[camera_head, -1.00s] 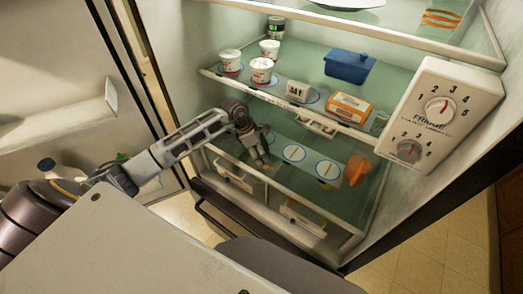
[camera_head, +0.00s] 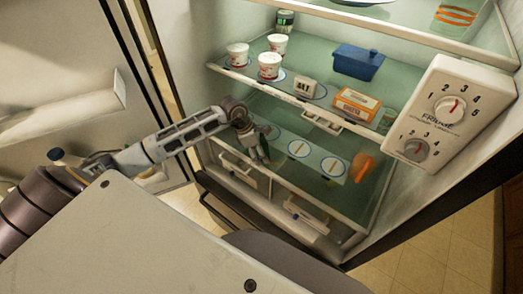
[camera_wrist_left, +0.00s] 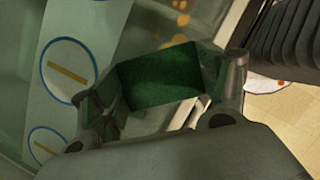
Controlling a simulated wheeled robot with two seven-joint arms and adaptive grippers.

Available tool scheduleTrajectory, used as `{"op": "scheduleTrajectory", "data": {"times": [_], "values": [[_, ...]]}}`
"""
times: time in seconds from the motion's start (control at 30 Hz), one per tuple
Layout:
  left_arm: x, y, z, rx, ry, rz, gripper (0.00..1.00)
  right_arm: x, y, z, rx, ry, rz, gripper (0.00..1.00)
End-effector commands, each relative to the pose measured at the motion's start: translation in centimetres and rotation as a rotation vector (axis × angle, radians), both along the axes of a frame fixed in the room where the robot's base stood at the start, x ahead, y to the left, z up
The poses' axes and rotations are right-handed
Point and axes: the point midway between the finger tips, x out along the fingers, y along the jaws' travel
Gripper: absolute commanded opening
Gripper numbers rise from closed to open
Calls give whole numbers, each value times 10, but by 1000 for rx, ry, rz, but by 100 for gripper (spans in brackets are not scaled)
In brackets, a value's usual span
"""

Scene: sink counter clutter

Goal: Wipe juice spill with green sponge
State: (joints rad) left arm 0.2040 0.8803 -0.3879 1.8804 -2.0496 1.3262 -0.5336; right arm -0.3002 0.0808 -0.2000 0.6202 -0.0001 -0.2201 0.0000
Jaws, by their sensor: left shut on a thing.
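My left gripper (camera_head: 258,153) reaches into the open fridge, over the front left part of the lower glass shelf (camera_head: 330,197). In the left wrist view it is shut on a green sponge (camera_wrist_left: 160,76), held between the two fingers. Small orange-yellow drops (camera_wrist_left: 181,18), which look like the juice spill, show on the glass beyond the sponge. I cannot tell whether the sponge touches the glass. The sponge and drops are too small to make out in the head view. My right gripper is not in view.
A strip with blue-ringed circles (camera_head: 299,148) and an orange object (camera_head: 362,167) lie right of the gripper. The shelf above holds white cups (camera_head: 269,66), a blue container (camera_head: 357,62) and an orange-white box (camera_head: 355,103). Drawers (camera_head: 315,217) sit below.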

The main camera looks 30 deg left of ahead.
Motion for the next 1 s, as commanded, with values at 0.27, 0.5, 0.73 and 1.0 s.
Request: {"op": "scheduleTrajectory", "data": {"times": [0.27,0.5,0.73,1.0], "values": [[-7,2,-1,1,1,1,63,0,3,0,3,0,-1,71],[-20,3,-3,1,2,-1,63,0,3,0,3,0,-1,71],[-33,5,-5,2,4,-1,63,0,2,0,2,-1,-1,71],[-40,5,-6,1,9,-1,63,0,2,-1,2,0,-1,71]]}}
